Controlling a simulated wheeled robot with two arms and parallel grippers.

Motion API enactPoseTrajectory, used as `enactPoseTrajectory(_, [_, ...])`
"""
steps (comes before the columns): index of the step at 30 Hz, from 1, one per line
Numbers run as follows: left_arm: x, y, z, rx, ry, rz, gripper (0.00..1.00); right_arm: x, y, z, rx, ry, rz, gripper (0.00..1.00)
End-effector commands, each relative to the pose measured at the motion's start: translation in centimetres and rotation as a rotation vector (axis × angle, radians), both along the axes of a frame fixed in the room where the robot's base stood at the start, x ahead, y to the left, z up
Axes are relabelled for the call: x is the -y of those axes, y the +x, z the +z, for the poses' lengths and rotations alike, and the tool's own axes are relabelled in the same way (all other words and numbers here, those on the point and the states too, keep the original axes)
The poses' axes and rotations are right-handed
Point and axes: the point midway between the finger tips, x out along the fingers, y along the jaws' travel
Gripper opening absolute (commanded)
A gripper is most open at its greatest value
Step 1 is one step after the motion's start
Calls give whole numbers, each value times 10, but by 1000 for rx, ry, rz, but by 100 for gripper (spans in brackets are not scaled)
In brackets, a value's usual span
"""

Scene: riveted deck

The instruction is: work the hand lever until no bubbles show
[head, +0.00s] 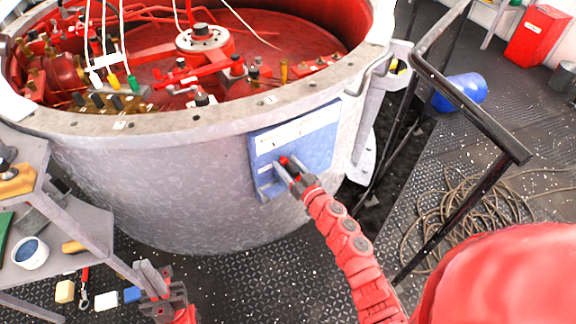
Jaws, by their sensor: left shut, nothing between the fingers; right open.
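A blue panel (322,138) with a white label strip is fixed to the outside of the large grey round tub. My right gripper (287,167) is in front of the panel's lower left part with its fingers apart. A small red-tipped dark piece (284,160), perhaps the hand lever, shows at the fingers; I cannot tell whether they touch it. The gripper hides much of this spot. No bubbles or sight glass can be made out at this size. My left gripper (151,275) is low at the bottom left, shut and empty, away from the panel.
The grey tub (160,180) holds red machinery and hoses. A grey shelf (85,225) with a small bowl (30,253) stands at left. Small items lie near my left gripper. A black railing (465,105), coiled cable (460,215) and blue barrel (460,92) are at right.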

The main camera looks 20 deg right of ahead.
Motion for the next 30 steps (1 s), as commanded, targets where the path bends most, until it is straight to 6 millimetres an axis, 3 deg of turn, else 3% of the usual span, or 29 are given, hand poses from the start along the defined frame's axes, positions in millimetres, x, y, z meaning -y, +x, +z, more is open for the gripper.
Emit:
enactPoseTrajectory(7, [0, 0, 0, 0, 0, 0, 0, 0, 0, 0, -1, 0, 0, 61])
enactPoseTrajectory(17, [0, 0, 0, 0, 0, 0, 0, 0, 0, -1, -1, 1, 0, 2])
enactPoseTrajectory(30, [0, 0, 0, 0, 0, 0, 0, 0, 0, -1, -2, 3, 0, 0])
